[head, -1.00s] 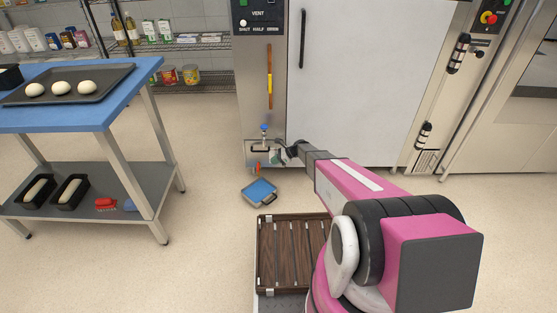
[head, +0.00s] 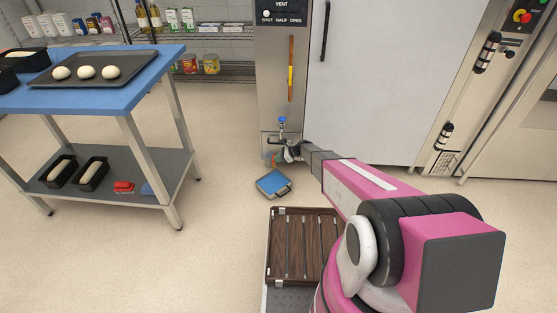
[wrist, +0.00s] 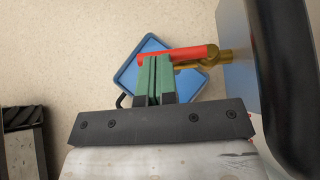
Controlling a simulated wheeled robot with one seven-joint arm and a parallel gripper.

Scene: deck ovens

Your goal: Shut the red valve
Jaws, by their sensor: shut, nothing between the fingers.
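The red valve lever (wrist: 190,53) sits on a brass fitting (wrist: 222,57) at the oven's side in the wrist view. In the head view it is a small red-orange patch (head: 271,160) low on the oven front, partly hidden by other parts there. My gripper (wrist: 155,60) has green fingers pressed together with nothing between them. The fingertips meet the lever's edge in the wrist view, near its free end; I cannot tell if they touch. In the head view my gripper (head: 287,152) is just right of the lever.
A blue tray (head: 272,184) lies on the floor below the valve. A blue-topped valve (head: 282,121) sits above. A dark bar handle (wrist: 295,80) runs along the wrist view's right side. A blue-topped table (head: 110,98) stands left, with open floor between.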

